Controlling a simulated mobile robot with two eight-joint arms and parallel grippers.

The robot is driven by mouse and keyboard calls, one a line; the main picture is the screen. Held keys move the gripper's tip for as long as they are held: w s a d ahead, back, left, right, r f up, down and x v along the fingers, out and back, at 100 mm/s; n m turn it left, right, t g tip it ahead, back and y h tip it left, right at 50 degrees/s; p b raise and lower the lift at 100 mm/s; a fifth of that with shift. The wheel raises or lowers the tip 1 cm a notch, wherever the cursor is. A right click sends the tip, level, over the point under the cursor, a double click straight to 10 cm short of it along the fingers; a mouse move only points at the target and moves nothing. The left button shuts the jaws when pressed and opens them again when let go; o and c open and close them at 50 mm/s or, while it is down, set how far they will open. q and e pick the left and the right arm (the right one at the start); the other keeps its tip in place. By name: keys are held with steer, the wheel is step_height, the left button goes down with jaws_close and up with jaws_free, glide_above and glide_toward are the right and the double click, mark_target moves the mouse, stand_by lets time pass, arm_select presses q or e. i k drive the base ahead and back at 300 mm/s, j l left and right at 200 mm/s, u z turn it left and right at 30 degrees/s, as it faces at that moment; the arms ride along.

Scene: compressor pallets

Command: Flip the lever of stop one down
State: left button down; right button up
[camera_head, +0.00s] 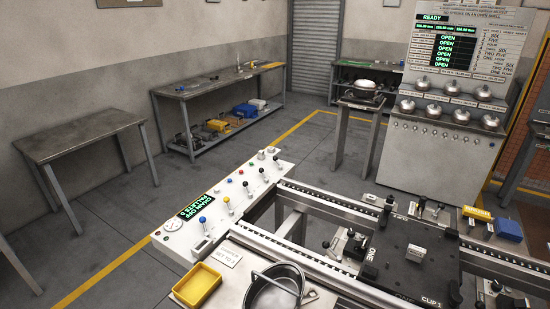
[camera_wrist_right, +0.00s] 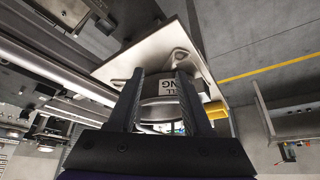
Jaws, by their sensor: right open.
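A white control panel (camera_head: 185,238) runs diagonally through the middle of the head view. My left gripper is in neither view.
A metal pan (camera_head: 275,289) and yellow tray (camera_head: 197,284) sit on a pale surface at the front. A dark pallet (camera_head: 405,258) lies on the conveyor rails (camera_head: 325,203) at right.

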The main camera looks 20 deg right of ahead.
mark_target(275, 159)
steer(key=i+j+u, duration=0.15)
steer(key=j, duration=0.3)
steer(key=i+j+u, duration=0.15)
steer(key=j, duration=0.3)
steer(key=i+j+u, duration=0.1)
steer(key=i+j, duration=0.15)
steer(key=j, duration=0.15)
steer(key=i+j+u, duration=0.15)
steer(key=j, duration=0.25)
steer(key=i+j+z, duration=0.1)
steer(key=i, duration=0.4)
steer(key=i+j, duration=0.25)
steer(key=i, duration=0.25)
steer(key=i+j+z, duration=0.15)
steer(key=i, duration=0.35)
steer(key=i+z, duration=0.8)
steer(key=i+j+z, duration=0.2)
steer(key=i+z, duration=0.2)
steer(key=i+l+z, duration=0.1)
steer(key=z, duration=0.3)
steer(key=i+z, duration=0.55)
steer(key=z, duration=0.25)
steer(key=i+j+z, duration=0.15)
steer(key=z, duration=0.2)
steer(key=i+j+z, duration=0.1)
steer(key=i+z, duration=0.35)
steer(key=i+j+z, duration=0.25)
steer(key=z, duration=0.25)
steer(key=i, duration=0.05)
